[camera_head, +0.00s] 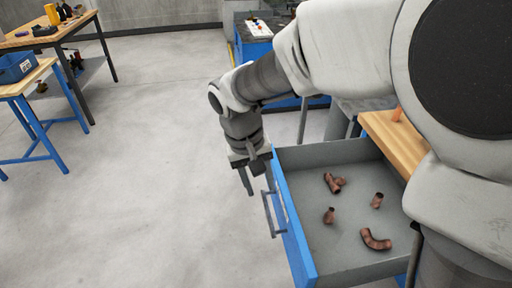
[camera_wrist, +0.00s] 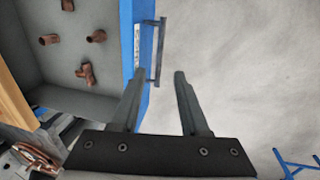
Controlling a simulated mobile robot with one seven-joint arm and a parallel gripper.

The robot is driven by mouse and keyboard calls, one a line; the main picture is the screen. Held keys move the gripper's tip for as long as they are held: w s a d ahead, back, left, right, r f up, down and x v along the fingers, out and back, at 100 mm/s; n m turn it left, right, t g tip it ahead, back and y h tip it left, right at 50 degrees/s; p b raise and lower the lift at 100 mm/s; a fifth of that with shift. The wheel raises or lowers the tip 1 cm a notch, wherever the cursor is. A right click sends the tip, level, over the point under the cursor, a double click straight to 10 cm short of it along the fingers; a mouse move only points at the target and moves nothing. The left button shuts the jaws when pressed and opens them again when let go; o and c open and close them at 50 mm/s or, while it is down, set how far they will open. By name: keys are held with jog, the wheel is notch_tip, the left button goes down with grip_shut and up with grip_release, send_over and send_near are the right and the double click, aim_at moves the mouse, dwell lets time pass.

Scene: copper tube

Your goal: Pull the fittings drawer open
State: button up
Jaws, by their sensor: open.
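The fittings drawer (camera_head: 340,152) stands pulled out, its grey inside showing, with a blue front (camera_head: 290,225) and a grey bar handle (camera_head: 270,214). Several copper fittings lie apart on its floor, including a curved elbow (camera_head: 376,240) and a branched piece (camera_head: 334,182). My gripper (camera_head: 257,182) is open and empty, pointing down by the far end of the drawer front. In the wrist view the handle (camera_wrist: 161,52) shows between and beyond the fingertips (camera_wrist: 160,72); I see no contact with it.
A wooden worktop (camera_head: 395,140) adjoins the drawer at the right. A blue-legged table (camera_head: 40,78) with a blue bin (camera_head: 15,67) stands at the left. A blue cabinet (camera_head: 256,45) stands at the back. The grey floor left of the drawer is clear.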

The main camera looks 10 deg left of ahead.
notch_tip(320, 180, up, 7)
jog(key=a+p, duration=0.1)
jog(key=shift+s+a+r, duration=0.15)
jog(key=shift+s, duration=0.1)
jog(key=s+d+r+m+t+p, duration=0.1)
jog(key=s+d+r+p, duration=0.2)
jog(key=d+r, duration=0.2)
jog(key=s+d+r+m+t+y+p, duration=0.1)
jog(key=s+d+r+p, duration=0.3)
jog(key=d, duration=0.6)
jog(key=s+d+r+m+t+y+p, duration=0.1)
jog(key=s+d+r+m+t+p, duration=0.1)
jog(key=s+d+r+p, duration=0.2)
jog(key=d+r, duration=0.3)
jog(key=shift+d+t, duration=0.2)
jog(key=shift+t, duration=0.2)
